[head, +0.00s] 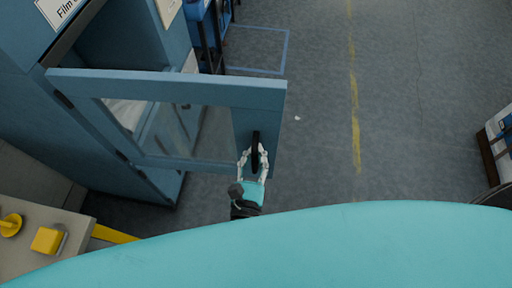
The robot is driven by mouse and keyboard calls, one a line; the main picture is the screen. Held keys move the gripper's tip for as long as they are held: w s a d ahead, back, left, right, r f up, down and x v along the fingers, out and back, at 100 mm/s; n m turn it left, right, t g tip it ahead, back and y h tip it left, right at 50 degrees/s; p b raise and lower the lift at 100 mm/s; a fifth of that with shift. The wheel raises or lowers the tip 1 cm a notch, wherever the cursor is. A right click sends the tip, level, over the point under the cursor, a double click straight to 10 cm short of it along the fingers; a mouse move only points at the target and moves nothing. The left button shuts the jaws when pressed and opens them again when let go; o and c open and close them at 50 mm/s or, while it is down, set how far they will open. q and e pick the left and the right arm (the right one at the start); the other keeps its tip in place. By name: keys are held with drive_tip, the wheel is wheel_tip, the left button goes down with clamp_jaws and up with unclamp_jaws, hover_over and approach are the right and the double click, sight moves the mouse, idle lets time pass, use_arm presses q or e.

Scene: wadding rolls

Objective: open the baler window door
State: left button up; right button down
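The baler window door (168,90) is a blue frame with a clear pane, in the left half of the head view. It stands swung out from the blue baler cabinet (110,45), hinged at its left side. A black upright handle (255,150) is on the door's right end. My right gripper (253,152) is at the handle, with one finger on each side of it. The fingers look spread around the handle, and I cannot tell whether they press on it. My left gripper is not in view.
A grey surface at the lower left carries a yellow block (47,240) and a yellow knob (10,225). Open grey floor with a worn yellow line (355,130) lies right of the door. A pallet with boxes (497,145) is at the right edge.

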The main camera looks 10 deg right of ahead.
drive_tip(key=c, duration=2)
unclamp_jaws()
drive_tip(key=o, duration=0.7)
drive_tip(key=shift+v, duration=3.75)
drive_tip(key=s+d+f+m+g+y, duration=0.1)
drive_tip(key=s+d+f+m+g, duration=0.15)
drive_tip(key=f, duration=0.75)
drive_tip(key=s+d+f+m+g+y, duration=0.1)
drive_tip(key=d+f+g, duration=0.15)
drive_tip(key=f, duration=0.75)
drive_tip(key=s+d+f+m+g+y, duration=0.15)
drive_tip(key=f+g, duration=0.25)
drive_tip(key=f, duration=0.5)
drive_tip(key=s+d+f+m+g+y, duration=0.1)
drive_tip(key=s+d+f+m, duration=0.3)
drive_tip(key=m, duration=0.4)
drive_tip(key=s+d+f+m+g, duration=0.3)
drive_tip(key=s+d+f+m, duration=0.2)
drive_tip(key=s+f+m, duration=0.2)
drive_tip(key=s+d+f+m+g+y, duration=0.1)
drive_tip(key=s+d+f+m+g, duration=0.2)
drive_tip(key=f+m, duration=0.5)
drive_tip(key=shift+s+d+m+y, duration=0.2)
drive_tip(key=shift+s+d+m, duration=0.2)
drive_tip(key=shift+s, duration=0.2)
drive_tip(key=shift+s+d+m+y, duration=0.15)
drive_tip(key=shift+s+d+m, duration=0.2)
drive_tip(key=shift+s, duration=0.3)
